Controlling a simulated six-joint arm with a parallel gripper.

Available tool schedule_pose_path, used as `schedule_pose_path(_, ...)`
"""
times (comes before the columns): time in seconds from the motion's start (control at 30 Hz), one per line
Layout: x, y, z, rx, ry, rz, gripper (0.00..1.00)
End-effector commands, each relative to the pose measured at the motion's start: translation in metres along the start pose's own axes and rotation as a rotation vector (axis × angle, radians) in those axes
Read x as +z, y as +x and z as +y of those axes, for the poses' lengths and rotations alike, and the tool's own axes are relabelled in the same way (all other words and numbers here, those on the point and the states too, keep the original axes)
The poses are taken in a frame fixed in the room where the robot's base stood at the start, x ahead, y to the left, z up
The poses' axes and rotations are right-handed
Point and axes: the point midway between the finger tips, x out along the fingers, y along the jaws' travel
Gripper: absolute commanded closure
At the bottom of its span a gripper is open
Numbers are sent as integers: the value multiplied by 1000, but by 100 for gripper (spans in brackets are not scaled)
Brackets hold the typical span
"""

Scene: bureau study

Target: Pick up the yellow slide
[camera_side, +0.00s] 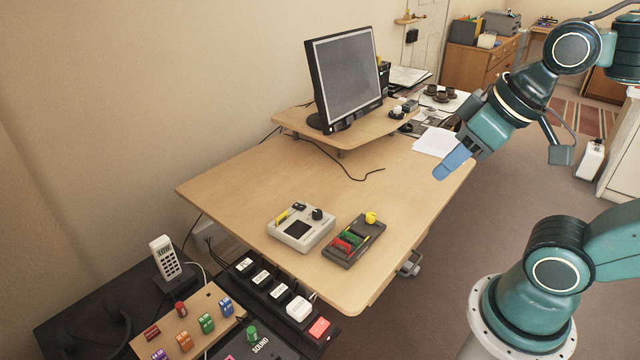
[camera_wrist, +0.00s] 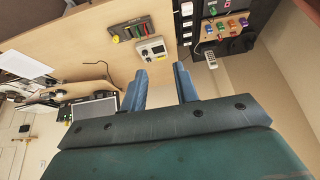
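A small yellow strip (camera_side: 282,217), which looks like the yellow slide, sits at the upper left of a pale grey box (camera_side: 316,238) with a dark square and a black knob. Beside it, a dark tray (camera_side: 367,239) holds red and green pieces and a round yellow knob (camera_side: 370,217). My gripper (camera_side: 455,162) is raised above the desk's right edge, away from both. Its fingers (camera_wrist: 160,85) are apart and empty.
The wooden desk (camera_side: 240,185) has clear room around both devices. A monitor (camera_side: 345,80) stands on a raised shelf behind, with a black cable (camera_side: 345,172) trailing forward. A dark console (camera_side: 270,285) with buttons and coloured blocks lies at the front left. Papers (camera_side: 435,142) lie near my gripper.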

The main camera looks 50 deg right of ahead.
Motion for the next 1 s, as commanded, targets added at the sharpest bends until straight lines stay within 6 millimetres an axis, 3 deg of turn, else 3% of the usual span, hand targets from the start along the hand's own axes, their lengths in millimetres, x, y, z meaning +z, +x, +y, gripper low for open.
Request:
schedule_pose_path(0.17, -7, 0, 0, 0, -21, -7, 70)
schedule_pose_path(0.37, -31, 0, 1, 0, -101, -34, 70)
schedule_pose_path(0.67, -91, 13, 4, -10, -307, -97, 70)
schedule_pose_path(1.0, -158, 48, 8, -40, -550, -169, 70)
